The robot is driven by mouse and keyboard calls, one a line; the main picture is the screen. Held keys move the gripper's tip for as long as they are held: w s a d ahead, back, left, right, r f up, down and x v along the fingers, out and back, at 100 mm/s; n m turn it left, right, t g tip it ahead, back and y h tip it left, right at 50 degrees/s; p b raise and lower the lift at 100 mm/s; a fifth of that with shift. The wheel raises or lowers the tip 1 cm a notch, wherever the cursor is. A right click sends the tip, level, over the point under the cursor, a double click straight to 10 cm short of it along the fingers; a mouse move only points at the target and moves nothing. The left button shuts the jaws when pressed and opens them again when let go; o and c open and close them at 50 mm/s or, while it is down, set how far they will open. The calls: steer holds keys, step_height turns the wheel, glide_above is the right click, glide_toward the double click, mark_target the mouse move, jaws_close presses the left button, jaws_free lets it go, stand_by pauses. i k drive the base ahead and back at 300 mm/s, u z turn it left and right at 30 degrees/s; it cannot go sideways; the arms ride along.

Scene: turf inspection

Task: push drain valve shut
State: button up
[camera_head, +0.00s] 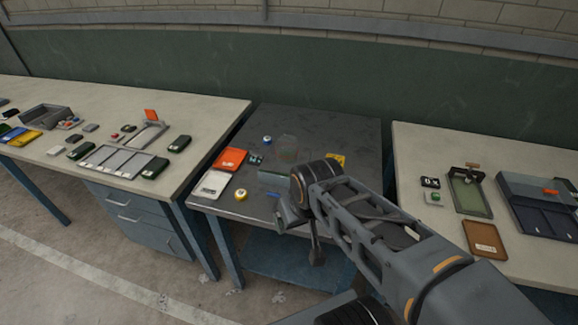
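No drain valve can be picked out for certain in the head view. I cannot tell what either is. My arm reaches in from the lower right, and its elbow covers part of the table. A dark end, likely my gripper (317,257), hangs low in front of the table; its fingers are too small to read.
Cluttered pale benches stand left (215,105) and right (430,145). Open floor (60,260) lies at front left.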

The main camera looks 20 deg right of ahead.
mark_target(275, 194)
steer(key=k, duration=0.5)
steer(key=u, duration=1.2)
steer(key=i, duration=0.9)
steer(key=z, duration=1.85)
